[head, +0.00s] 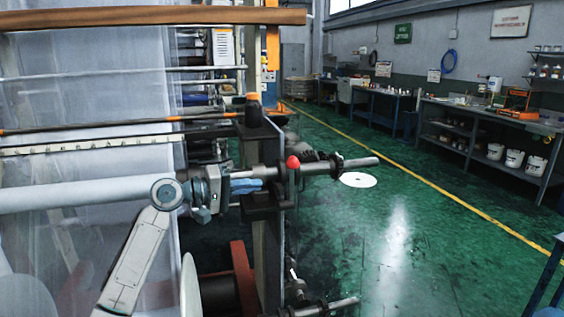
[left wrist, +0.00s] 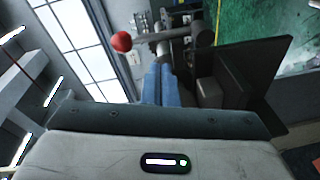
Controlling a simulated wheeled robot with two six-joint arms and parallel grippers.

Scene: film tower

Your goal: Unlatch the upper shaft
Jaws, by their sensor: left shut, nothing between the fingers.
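The upper shaft (head: 345,164) is a grey metal bar sticking out to the right of the machine's dark side frame in the head view. A latch lever with a red knob (head: 292,161) stands upright beside the shaft at its holder. The red knob (left wrist: 121,42) also shows in the left wrist view, left of the fingertips. My left gripper (head: 260,185) has blue fingers, closed together and empty. They point right toward the holder, just below the shaft and left of the lever. Contact with the lever cannot be told. My right gripper is not in view.
The dark side frame (head: 262,135) stands right behind the fingers. A lower shaft end (head: 335,307) sticks out below. A white roll (head: 70,194) lies at the left. The green floor (head: 400,240) to the right is open, with workbenches (head: 480,130) along the wall.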

